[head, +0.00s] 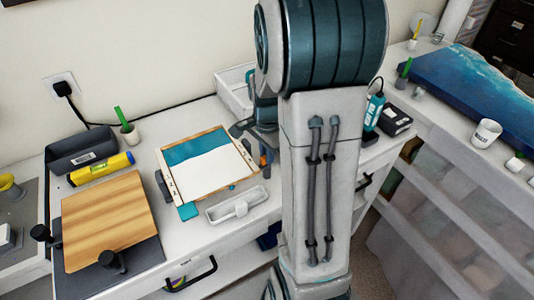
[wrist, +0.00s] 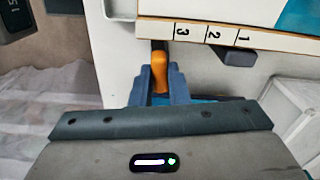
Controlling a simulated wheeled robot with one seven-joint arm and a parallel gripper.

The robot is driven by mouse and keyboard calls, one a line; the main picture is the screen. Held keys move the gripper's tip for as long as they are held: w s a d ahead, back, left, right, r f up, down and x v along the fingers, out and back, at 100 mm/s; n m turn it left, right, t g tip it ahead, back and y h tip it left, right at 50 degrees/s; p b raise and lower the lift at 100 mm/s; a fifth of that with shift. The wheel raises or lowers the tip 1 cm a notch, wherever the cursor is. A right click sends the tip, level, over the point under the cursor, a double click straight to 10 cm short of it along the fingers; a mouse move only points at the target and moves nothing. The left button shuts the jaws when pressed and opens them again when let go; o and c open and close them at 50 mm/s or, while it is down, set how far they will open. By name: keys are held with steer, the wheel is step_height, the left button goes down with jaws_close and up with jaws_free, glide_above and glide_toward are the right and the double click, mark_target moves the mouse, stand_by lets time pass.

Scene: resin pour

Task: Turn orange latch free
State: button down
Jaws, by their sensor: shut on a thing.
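The orange latch (wrist: 159,68) shows in the wrist view between the two blue fingers of my gripper (wrist: 158,90), below the edge strip marked 3, 2, 1. My gripper is shut on it. The fingers hide the latch's lower end. In the head view a small bit of orange (head: 263,161) shows beside my arm, at the right side of the wood-edged board (head: 172,189) with its blue and white panel. My arm hides most of the gripper there.
A dark knob (wrist: 238,57) sits by the strip, right of the latch. A white tray (head: 238,207) lies in front of the board, and a white bin (head: 231,88) stands behind.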

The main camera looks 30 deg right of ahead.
steer(key=n+b, duration=0.1)
steer(key=n, duration=0.3)
steer(key=shift+b, duration=0.3)
steer(key=n+b, duration=0.1)
steer(key=n, duration=0.3)
steer(key=n+b, duration=0.1)
steer(key=n, duration=0.3)
steer(key=shift+n+b, duration=0.55)
steer(key=shift+n, duration=1.65)
steer(key=c, duration=1.4)
jaws_free()
